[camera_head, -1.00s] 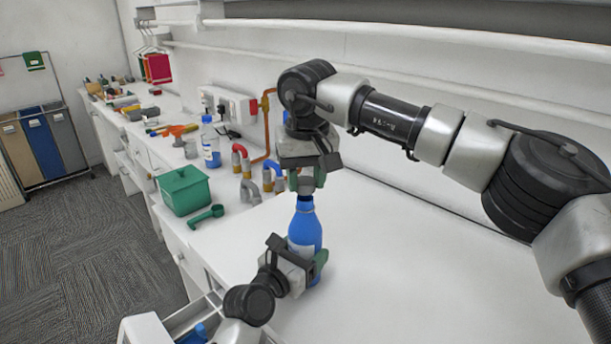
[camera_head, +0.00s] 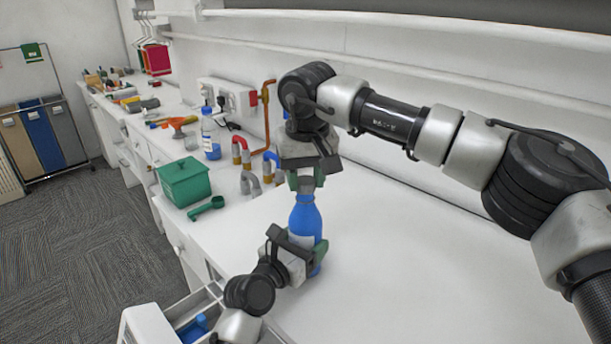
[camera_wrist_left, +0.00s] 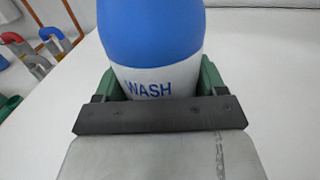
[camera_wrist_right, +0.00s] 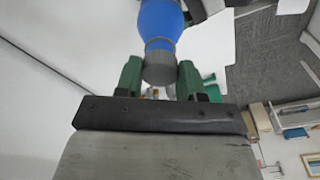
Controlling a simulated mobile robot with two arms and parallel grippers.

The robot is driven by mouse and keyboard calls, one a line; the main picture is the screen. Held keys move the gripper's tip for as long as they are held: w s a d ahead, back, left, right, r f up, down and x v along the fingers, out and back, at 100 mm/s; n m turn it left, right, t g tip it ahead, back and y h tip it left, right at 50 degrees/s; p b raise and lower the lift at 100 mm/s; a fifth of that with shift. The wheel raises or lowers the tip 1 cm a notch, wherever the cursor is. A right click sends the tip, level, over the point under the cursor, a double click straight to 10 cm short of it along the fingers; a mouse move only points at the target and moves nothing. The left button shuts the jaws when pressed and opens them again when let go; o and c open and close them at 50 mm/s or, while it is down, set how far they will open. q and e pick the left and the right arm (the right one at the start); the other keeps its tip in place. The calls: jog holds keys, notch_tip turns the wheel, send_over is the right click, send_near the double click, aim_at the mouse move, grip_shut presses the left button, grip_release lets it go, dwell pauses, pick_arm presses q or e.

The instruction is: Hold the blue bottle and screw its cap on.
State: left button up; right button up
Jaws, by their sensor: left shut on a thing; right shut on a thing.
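The blue bottle (camera_head: 306,218) stands upright on the white bench, with a white band marked WASH, seen in the left wrist view (camera_wrist_left: 152,80). My left gripper (camera_head: 303,262) is shut around its lower body from the left. My right gripper (camera_head: 305,182) is above the bottle, pointing down, with its green fingers shut on the grey cap (camera_wrist_right: 159,68). In the right wrist view the cap sits at the bottle's neck, in line with it. Whether its thread is engaged cannot be told.
Pipe bends (camera_head: 250,183) and a second bottle (camera_head: 209,135) stand behind. An open drawer (camera_head: 190,312) is at lower left. The bench right of the bottle is clear.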

jog(key=shift+f, duration=0.5)
